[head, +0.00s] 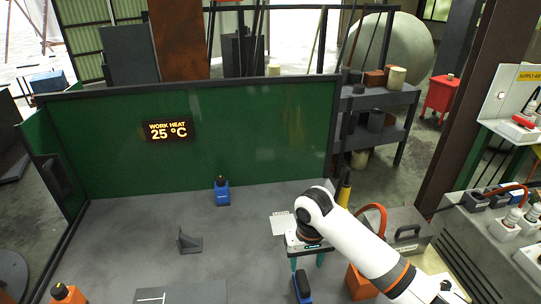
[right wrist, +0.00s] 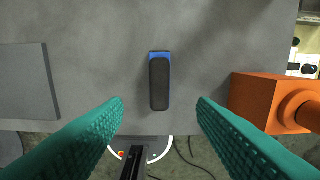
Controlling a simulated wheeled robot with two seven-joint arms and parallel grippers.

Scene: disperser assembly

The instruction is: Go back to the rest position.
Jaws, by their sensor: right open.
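My right gripper (head: 307,264) hangs over the grey table (head: 130,225) at its front right, with two teal fingers pointing down. In the right wrist view the fingers of the right gripper (right wrist: 160,103) are spread wide with nothing held between them. Below and between them lies a blue part with a long black top (right wrist: 159,84). It also shows in the head view (head: 303,286), at the gripper's lower left, apart from the fingers. My left gripper is not in view.
A blue part with a black knob (head: 222,192) stands near the green screen (head: 250,130). A dark grey bracket (head: 188,242) sits mid-table. An orange block (right wrist: 258,103) is right of the gripper; another orange part (head: 68,294) is front left. A grey toolbox (head: 405,231) stands at right.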

